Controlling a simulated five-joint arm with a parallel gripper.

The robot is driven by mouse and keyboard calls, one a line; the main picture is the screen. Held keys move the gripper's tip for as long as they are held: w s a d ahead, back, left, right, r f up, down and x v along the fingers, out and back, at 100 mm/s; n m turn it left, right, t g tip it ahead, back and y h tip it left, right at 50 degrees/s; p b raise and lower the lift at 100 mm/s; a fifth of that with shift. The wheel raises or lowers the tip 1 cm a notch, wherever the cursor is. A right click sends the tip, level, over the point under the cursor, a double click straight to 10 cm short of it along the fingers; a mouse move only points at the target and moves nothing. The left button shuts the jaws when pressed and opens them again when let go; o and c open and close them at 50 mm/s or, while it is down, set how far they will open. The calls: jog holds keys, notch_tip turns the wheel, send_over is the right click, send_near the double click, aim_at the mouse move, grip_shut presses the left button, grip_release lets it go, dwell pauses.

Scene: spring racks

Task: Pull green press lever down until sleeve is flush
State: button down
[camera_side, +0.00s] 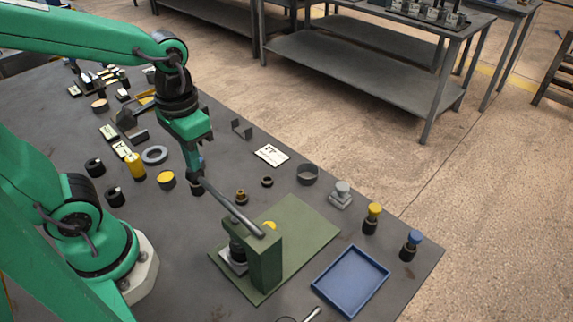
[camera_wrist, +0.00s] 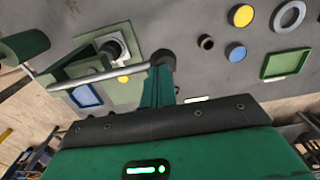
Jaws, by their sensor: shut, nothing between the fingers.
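The green press (camera_side: 264,262) stands on a green baseplate (camera_side: 304,235) at the front of the bench. Its grey lever (camera_side: 228,208) runs from the press top up and left in the side view, with a dark knob at its far end (camera_side: 196,188). A dark sleeve (camera_side: 237,250) sits beside the press column over a light base; I cannot tell whether it is flush. My gripper (camera_side: 194,166) is shut and empty, its tips at or just above the lever's knob. In the wrist view the lever (camera_wrist: 100,78) reaches the dark knob at my fingertips (camera_wrist: 160,68); contact is unclear.
A blue tray (camera_side: 350,281) lies right of the baseplate. Yellow-topped (camera_side: 372,217) and blue-topped (camera_side: 410,245) pegs stand near the bench's right edge. A yellow cylinder (camera_side: 135,166), a grey ring (camera_side: 154,155) and a label card (camera_side: 271,155) lie around my gripper.

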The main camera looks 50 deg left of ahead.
notch_tip(320, 180, up, 10)
dwell(1.6)
jog(key=shift+f, duration=0.1)
jog(key=shift+w+a+f+t, duration=0.15)
jog(key=shift+a+f+t, duration=0.4)
jog(key=shift+t, duration=0.4)
jog(key=shift+w+a+f+t, duration=0.15)
jog(key=shift+a+f+t, duration=0.35)
jog(key=shift+t, duration=0.4)
jog(key=shift+w+a+f+t, duration=0.15)
jog(key=shift+a+f+t, duration=0.25)
jog(key=shift+f+t, duration=0.4)
